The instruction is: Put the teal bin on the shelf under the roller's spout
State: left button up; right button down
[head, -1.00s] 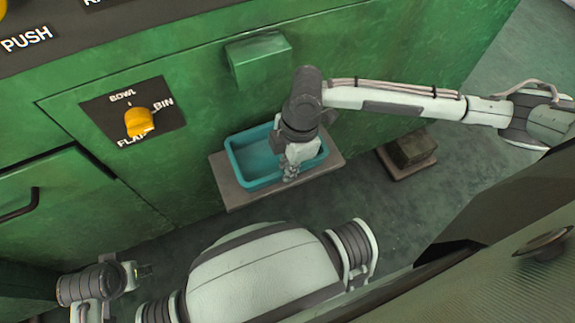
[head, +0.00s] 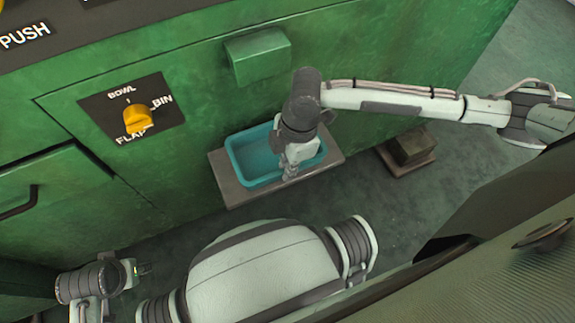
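The teal bin (head: 252,164) sits on a small grey shelf (head: 231,194) that juts from the green machine. It is below the green box-shaped spout (head: 258,57) on the machine's front. My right gripper (head: 289,174) points down at the bin's near side, right of its middle. Its fingers are small and partly hidden by the wrist, so I cannot tell whether they grip the rim. My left gripper (head: 144,269) is low at the left, away from the bin, and its finger opening is too small to make out.
A yellow knob (head: 137,117) on a dark plate marked BOWL, BIN and FLAP is left of the spout. A drawer front with a dark handle (head: 20,203) is at far left. A brown block on a base (head: 411,151) stands on the floor right of the shelf.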

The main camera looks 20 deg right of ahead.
jog(key=c, duration=2.2)
grip_release()
jog(key=shift+f, duration=0.15)
jog(key=o, duration=0.6)
jog(key=shift+c, duration=0.2)
notch_tip(320, 180, up, 12)
jog(key=d, duration=0.1)
jog(key=shift+d, duration=0.25)
jog(key=shift+s, duration=0.1)
